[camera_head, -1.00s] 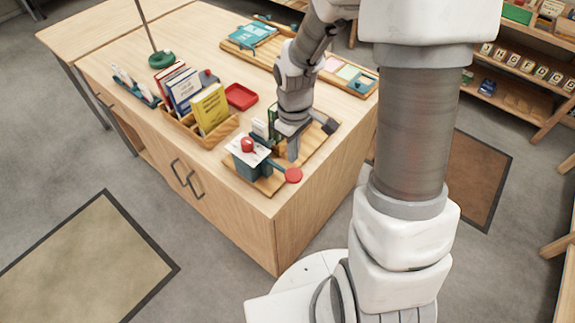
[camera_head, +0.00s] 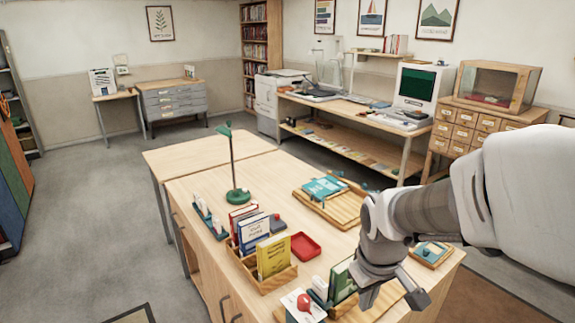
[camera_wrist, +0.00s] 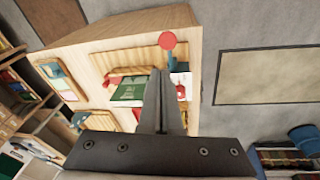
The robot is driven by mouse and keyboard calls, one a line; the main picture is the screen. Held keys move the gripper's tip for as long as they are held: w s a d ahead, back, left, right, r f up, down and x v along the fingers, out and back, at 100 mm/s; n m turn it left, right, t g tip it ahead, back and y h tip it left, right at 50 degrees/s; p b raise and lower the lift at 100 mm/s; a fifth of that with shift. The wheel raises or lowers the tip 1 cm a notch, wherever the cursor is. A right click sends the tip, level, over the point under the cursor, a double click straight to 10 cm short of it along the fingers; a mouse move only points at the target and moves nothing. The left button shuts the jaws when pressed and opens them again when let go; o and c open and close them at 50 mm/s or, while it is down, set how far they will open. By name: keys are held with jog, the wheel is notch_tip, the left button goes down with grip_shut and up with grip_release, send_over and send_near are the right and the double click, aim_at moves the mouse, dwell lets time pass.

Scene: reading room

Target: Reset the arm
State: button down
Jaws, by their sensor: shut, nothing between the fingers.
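My gripper (camera_head: 368,297) is over the right front part of the wooden desk (camera_head: 205,180), beside the green book and the small device with a white card and red knob (camera_head: 303,306). In the wrist view, my gripper (camera_wrist: 159,72) has its two fingers pressed together with nothing between them. Beyond the fingers are the green book (camera_wrist: 128,92), a red disc on a lever (camera_wrist: 167,40) and a white card with a red knob (camera_wrist: 180,87). My arm reaches in from the right in the head view.
A wooden holder with books (camera_head: 268,278), a red tray (camera_head: 304,246), a green lamp (camera_head: 236,193) and a wooden board with teal books (camera_head: 332,202) stand on the desk. Open floor (camera_head: 95,220) lies to the left; a shelf bench (camera_head: 350,135) stands behind.

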jog(key=s+r+m+t, duration=0.3)
jog(key=s+r+m, duration=0.1)
jog(key=s+r, duration=0.6)
jog(key=shift+s+a+r+y, duration=0.3)
jog(key=shift+s+a+r, duration=0.05)
jog(key=shift+r, duration=0.15)
